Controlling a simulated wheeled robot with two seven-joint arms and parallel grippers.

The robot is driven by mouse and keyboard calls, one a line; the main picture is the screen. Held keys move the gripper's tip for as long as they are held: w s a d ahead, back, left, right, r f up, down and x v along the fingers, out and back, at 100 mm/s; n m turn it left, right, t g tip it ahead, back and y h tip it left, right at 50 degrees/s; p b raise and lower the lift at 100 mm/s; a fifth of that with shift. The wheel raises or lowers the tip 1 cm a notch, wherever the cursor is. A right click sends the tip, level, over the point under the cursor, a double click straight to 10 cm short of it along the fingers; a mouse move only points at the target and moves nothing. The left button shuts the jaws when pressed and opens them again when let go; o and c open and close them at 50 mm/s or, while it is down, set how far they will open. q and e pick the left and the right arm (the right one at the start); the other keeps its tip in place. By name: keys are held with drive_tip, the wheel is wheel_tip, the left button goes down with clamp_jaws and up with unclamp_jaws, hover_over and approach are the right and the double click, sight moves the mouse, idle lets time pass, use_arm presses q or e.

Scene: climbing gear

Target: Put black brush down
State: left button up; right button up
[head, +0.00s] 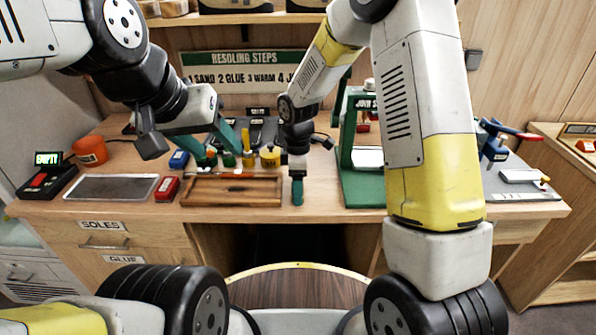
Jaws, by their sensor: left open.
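My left gripper (221,154) is open above the back left of the workbench, its two teal fingers spread near small bottles. I see nothing held between them. My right gripper (297,196) points down over the bench's front edge, right of a wooden tray (232,199). It is seen edge-on, so its finger gap is hidden. I cannot clearly pick out the black brush. A thin brush-like item with a light and red handle (247,175) lies along the tray's back edge. Dark items (262,130) stand behind the bottles, too small to name.
On the bench (335,215) are a grey mat (110,188), a red block (167,188), an orange pot (91,150), a black box with a green display (47,180) and a green press (362,190). A blue clamp (492,142) stands right. My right arm hides part of the bench.

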drive_tip(key=o, duration=0.4)
drive_tip(key=shift+s+d+f, duration=0.1)
drive_tip(key=shift+s+f, duration=0.2)
drive_tip(key=shift+f, duration=0.4)
drive_tip(key=shift+c, duration=0.2)
wheel_tip(320, 180, up, 13)
drive_tip(key=s+d+r+m+t+y, duration=0.1)
drive_tip(key=s+d+r+m+t, duration=0.2)
drive_tip(key=s+d+r+m, duration=0.75)
drive_tip(key=s+d+r+m+t+y, duration=0.1)
drive_tip(key=s+d+r+m+t, duration=0.2)
drive_tip(key=s+m, duration=0.4)
drive_tip(key=shift+s+d+r, duration=0.25)
drive_tip(key=shift+s+r, duration=0.3)
drive_tip(key=shift+s, duration=0.3)
